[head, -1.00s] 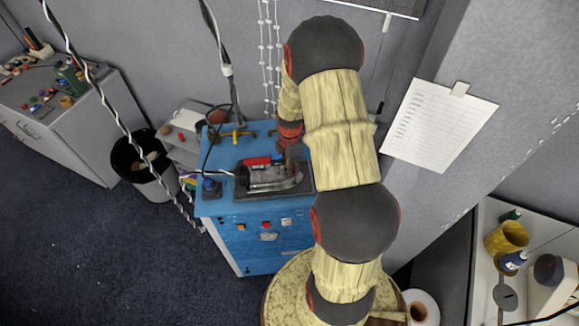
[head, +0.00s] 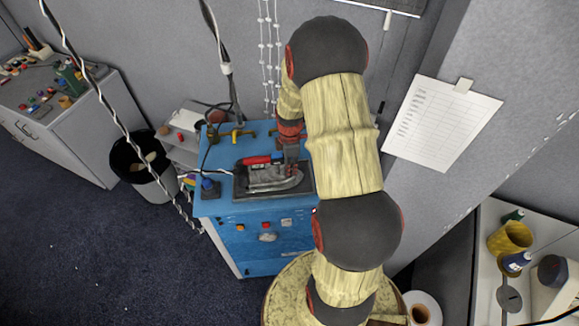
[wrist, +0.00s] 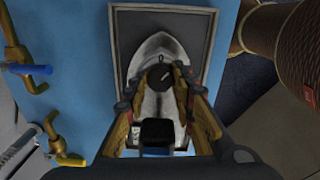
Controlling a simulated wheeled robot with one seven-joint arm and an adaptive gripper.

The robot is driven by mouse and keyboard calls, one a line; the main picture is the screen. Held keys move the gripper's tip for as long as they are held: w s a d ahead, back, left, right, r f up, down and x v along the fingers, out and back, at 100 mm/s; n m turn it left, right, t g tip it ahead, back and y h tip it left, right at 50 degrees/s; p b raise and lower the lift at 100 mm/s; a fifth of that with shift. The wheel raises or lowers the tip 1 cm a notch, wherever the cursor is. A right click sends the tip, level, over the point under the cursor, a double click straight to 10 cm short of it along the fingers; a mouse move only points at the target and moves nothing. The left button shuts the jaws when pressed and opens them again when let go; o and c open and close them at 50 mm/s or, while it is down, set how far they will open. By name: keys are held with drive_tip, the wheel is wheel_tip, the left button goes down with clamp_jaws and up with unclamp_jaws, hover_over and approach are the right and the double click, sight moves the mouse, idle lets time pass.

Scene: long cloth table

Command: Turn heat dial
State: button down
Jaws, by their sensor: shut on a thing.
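The iron (head: 276,182) lies on a dark framed rest on top of the blue cabinet, its red part (head: 258,160) toward the back. In the wrist view its grey metal body (wrist: 160,45) points up the picture. The heat dial (wrist: 160,75) is a dark round knob with a pale mark on the iron. My gripper (wrist: 158,90) has its fingers on either side of the dial and is shut on it. The fingertips' exact contact is hard to see. In the head view my gripper (head: 291,158) comes down over the iron, hiding the dial.
A cord runs to the iron. A black bin (head: 140,165) stands left. Open carpet lies in front left.

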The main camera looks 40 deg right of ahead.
drive_tip(key=c, duration=1.5)
unclamp_jaws()
wheel_tip(320, 180, up, 12)
drive_tip(key=shift+a, duration=0.1)
